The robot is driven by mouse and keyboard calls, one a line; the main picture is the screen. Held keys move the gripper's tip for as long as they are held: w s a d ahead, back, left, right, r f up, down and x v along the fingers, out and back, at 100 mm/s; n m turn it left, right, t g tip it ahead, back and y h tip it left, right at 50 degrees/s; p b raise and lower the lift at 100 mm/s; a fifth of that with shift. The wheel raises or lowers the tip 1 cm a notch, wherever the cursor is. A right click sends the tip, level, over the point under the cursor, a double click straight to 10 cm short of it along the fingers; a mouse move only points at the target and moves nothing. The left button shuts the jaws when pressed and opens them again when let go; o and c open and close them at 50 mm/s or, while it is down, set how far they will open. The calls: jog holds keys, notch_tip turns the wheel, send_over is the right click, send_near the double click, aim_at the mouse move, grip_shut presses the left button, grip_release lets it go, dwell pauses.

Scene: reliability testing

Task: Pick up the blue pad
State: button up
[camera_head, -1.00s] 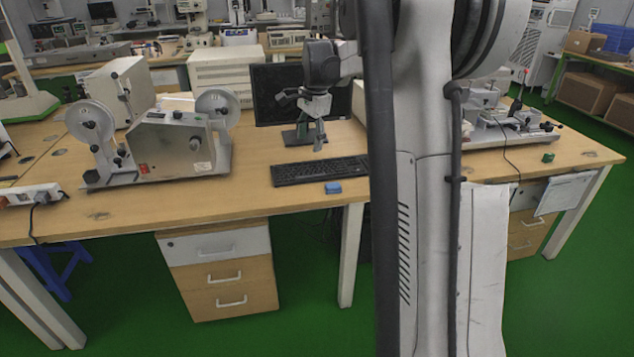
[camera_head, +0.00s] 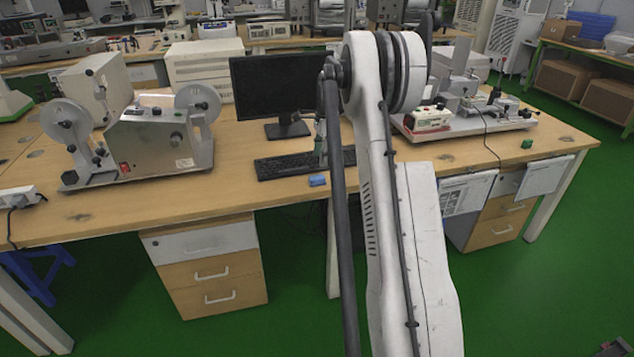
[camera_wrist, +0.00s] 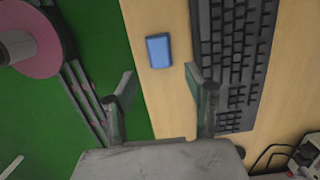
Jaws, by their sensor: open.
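The blue pad (camera_head: 317,180) lies flat on the wooden table near its front edge, just in front of the keyboard. In the wrist view the blue pad (camera_wrist: 158,51) lies on bare wood beyond my fingertips, roughly midway between them. My gripper (camera_wrist: 158,80) is open and empty, with its two fingers apart and the pad clear of both. In the head view my gripper (camera_head: 321,152) is mostly hidden behind my own arm; a small part shows above the keyboard, close to the pad.
The black keyboard (camera_head: 285,166) lies right behind the pad, and in the wrist view the keyboard (camera_wrist: 232,60) reaches under the right finger. A monitor (camera_head: 283,92) stands behind it. A reel machine (camera_head: 150,140) is at left. A green block (camera_head: 527,143) lies far right.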

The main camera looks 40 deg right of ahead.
aim_at(317, 177)
jog(key=f, duration=0.5)
jog(key=a+f+b, duration=0.1)
jog(key=f, duration=0.2)
jog(key=shift+w, duration=0.2)
jog(key=c, duration=1.1)
jog(key=shift+r, duration=0.1)
jog(key=shift+r, duration=0.6)
notch_tip(317, 177, up, 3)
jog(key=shift+f+p, duration=0.15)
jog(key=shift+p, duration=0.2)
jog(key=a+r, duration=0.2)
jog(key=a, duration=0.2)
jog(key=a+r, duration=0.2)
jog(key=a, duration=0.1)
jog(key=a+r+p, duration=0.1)
jog(key=a+r, duration=0.2)
jog(key=a, duration=0.1)
jog(key=shift+a, duration=0.35)
